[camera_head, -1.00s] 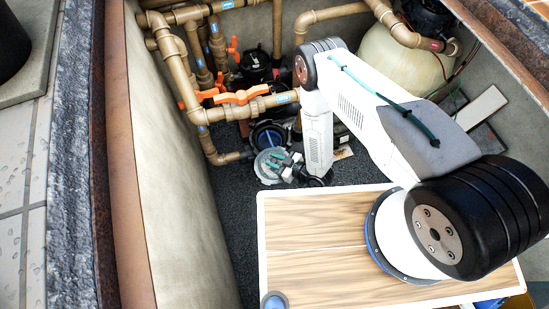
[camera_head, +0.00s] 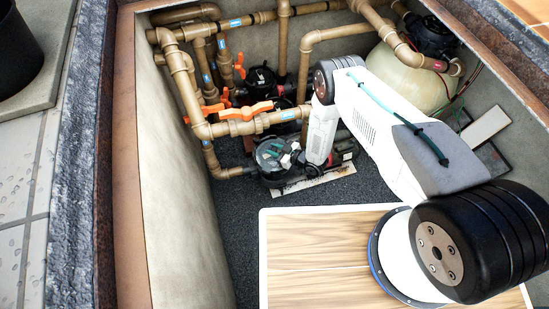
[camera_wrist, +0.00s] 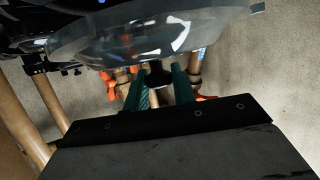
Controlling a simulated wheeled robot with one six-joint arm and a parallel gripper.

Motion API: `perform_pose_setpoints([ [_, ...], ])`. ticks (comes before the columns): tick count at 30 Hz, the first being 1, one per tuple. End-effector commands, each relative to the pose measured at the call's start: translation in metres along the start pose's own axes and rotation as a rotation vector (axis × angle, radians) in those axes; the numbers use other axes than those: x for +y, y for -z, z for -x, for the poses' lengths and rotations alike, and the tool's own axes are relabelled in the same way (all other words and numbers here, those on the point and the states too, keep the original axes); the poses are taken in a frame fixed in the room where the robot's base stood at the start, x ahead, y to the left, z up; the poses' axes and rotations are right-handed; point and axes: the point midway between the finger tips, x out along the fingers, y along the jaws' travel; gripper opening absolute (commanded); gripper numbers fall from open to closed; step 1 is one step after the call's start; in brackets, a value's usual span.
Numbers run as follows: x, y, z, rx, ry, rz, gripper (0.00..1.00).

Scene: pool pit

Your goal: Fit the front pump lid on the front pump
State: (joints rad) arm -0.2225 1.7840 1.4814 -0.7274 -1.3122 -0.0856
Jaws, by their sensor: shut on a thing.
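The front pump lid, a round clear-grey disc (camera_head: 262,146), is over the front pump (camera_head: 270,181) and covers its opening in the head view. I cannot tell whether it is seated or slightly above the rim. My gripper (camera_head: 272,152) is on top of the lid, its teal fingers partly hidden by my wrist. In the wrist view the lid (camera_wrist: 130,38) fills the top, and my gripper (camera_wrist: 160,88) is shut on its dark knob.
A second black pump (camera_head: 262,77) stands behind. Tan pipes (camera_head: 180,75) and an orange-handled valve (camera_head: 250,111) are close to the left and behind. A wooden board (camera_head: 315,265) lies in front, with dark floor (camera_head: 235,215) between.

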Motion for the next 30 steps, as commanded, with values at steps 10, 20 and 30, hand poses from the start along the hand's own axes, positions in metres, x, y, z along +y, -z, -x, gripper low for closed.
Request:
perform_pose_setpoints([
  [10,0.030,-0.010,-0.027,-0.001,0.000,0.000,0.00],
  [20,0.030,-0.034,-0.037,0.000,-0.001,0.000,0.00],
  [30,0.030,-0.036,-0.038,0.000,-0.001,0.001,0.00],
])
